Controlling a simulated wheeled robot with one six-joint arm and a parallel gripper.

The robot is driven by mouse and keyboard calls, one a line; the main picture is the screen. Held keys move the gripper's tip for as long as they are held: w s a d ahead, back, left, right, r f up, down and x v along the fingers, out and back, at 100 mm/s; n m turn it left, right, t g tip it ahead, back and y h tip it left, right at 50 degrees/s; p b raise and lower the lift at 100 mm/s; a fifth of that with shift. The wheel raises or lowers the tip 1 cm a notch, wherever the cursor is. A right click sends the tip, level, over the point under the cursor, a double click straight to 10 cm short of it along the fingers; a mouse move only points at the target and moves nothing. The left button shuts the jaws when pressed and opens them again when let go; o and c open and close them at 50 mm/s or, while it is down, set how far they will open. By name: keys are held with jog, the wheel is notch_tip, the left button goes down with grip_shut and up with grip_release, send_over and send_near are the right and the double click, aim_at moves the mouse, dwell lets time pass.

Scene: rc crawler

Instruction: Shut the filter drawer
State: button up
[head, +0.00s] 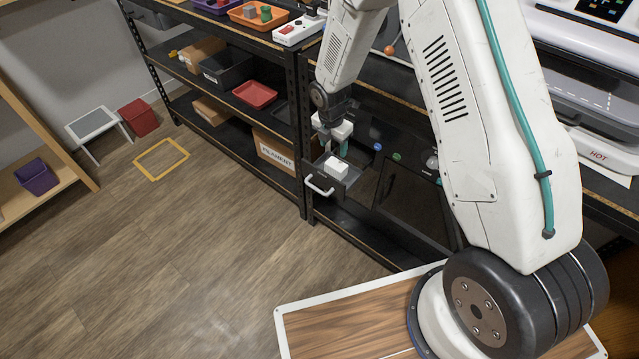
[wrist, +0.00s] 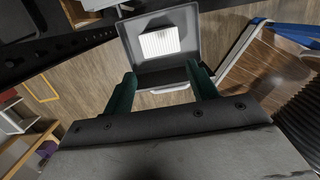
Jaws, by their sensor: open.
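The grey filter drawer (head: 350,180) stands pulled out from the dark unit under the bench. A white block-like filter (head: 337,167) sits in it, and its pale handle (head: 319,187) faces left. In the wrist view the drawer (wrist: 190,28) lies ahead, with the white ribbed filter (wrist: 160,42) inside. My gripper (head: 335,146) is over the drawer, close above the filter in the head view. In the wrist view my gripper (wrist: 162,88) is open, its two green fingers apart with nothing held between them. Part of the drawer front is hidden by the fingers.
The dark unit (head: 405,190) with knobs is right of the drawer. A shelf rack (head: 225,100) with trays and boxes stands left, its black post close to the drawer. Open wooden floor (head: 170,250) lies in front. A brown-topped surface (head: 350,325) is near my base.

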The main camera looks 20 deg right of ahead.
jog(key=shift+n, duration=0.8)
jog(key=a, duration=0.2)
jog(key=s+a+f, duration=0.1)
jog(key=a, duration=0.1)
jog(key=s+a, duration=0.1)
jog(key=a, duration=0.1)
jog(key=shift+a+f, duration=0.25)
jog(key=c, duration=1)
jog(key=shift+n, duration=0.9)
jog(key=s+a, duration=0.1)
jog(key=s+a+f, duration=0.1)
jog(key=a, duration=0.1)
jog(key=s+a+f, duration=0.1)
jog(key=a, duration=0.1)
grip_shut()
jog(key=s+a+f+n+t+h, duration=0.1)
jog(key=s+a+f+h, duration=0.1)
jog(key=s+a+h, duration=0.3)
jog(key=s+a+f+t+h, duration=0.1)
jog(key=s+a+f, duration=0.25)
jog(key=s, duration=0.35)
jog(key=w+d+f+m+t, duration=0.2)
jog(key=w+d+m+t, duration=0.1)
jog(key=w+d, duration=0.6)
jog(key=shift+w+d+f+m+h, duration=0.25)
jog(key=shift+d+f+m+h, duration=0.15)
jog(key=shift+m, duration=0.2)
